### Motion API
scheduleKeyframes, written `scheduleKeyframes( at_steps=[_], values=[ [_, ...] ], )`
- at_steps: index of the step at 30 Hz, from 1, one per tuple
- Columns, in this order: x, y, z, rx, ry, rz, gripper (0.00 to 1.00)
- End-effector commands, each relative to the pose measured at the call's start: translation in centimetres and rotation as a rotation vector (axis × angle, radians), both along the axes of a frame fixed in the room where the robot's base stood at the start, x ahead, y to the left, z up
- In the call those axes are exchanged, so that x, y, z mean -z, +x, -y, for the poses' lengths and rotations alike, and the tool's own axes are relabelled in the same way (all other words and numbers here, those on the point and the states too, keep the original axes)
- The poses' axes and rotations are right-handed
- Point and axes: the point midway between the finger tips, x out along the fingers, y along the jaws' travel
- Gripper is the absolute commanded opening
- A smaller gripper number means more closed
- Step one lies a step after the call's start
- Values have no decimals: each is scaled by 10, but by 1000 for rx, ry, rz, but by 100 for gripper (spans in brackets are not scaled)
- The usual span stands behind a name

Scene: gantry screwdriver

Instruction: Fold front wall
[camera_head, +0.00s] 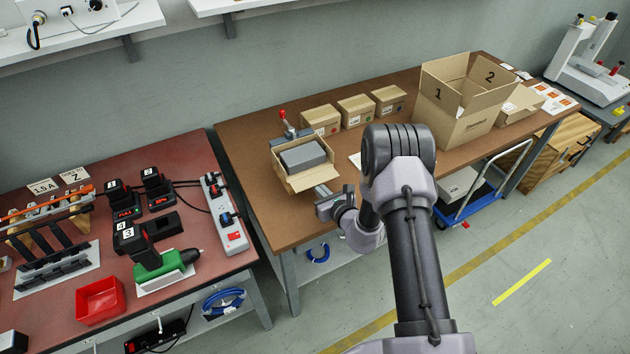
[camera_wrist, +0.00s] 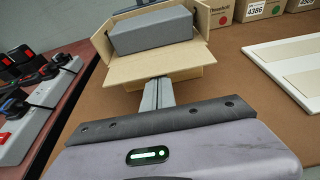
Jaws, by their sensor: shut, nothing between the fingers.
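A small open cardboard box (camera_head: 301,179) stands near the front edge of the brown table, with a grey block (camera_head: 303,157) inside it. In the wrist view the box's front wall (camera_wrist: 153,63) is a flap that slopes outward toward me, and the grey block (camera_wrist: 151,30) lies behind it. My gripper (camera_head: 322,192) is just in front of the box, low and near the table edge. In the wrist view my gripper (camera_wrist: 157,84) is shut and empty, its fingertips at or just under the flap's lower edge; I cannot tell whether they touch.
A clamp with a red knob (camera_head: 283,115) stands behind the box. Several small closed boxes (camera_head: 356,110) line the table's back, and a large open box (camera_head: 462,112) stands to the right. A red-topped table (camera_head: 185,235) with chargers and tools is at left.

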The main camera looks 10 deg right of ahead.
Motion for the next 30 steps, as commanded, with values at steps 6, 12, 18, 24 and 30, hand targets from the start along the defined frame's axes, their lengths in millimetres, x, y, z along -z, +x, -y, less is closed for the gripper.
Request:
scheduleKeyframes(
  at_steps=[6, 12, 18, 24, 30],
  values=[
    [0, 2, -1, 0, 1, 0, 0],
    [-2, 1, 0, 0, 1, 0, 0],
    [-12, -1, 1, 1, 0, 1, 0],
    [-15, -3, 1, 1, 0, 1, 0],
    [-15, -3, 1, 0, 0, 0, 0]
  ],
)
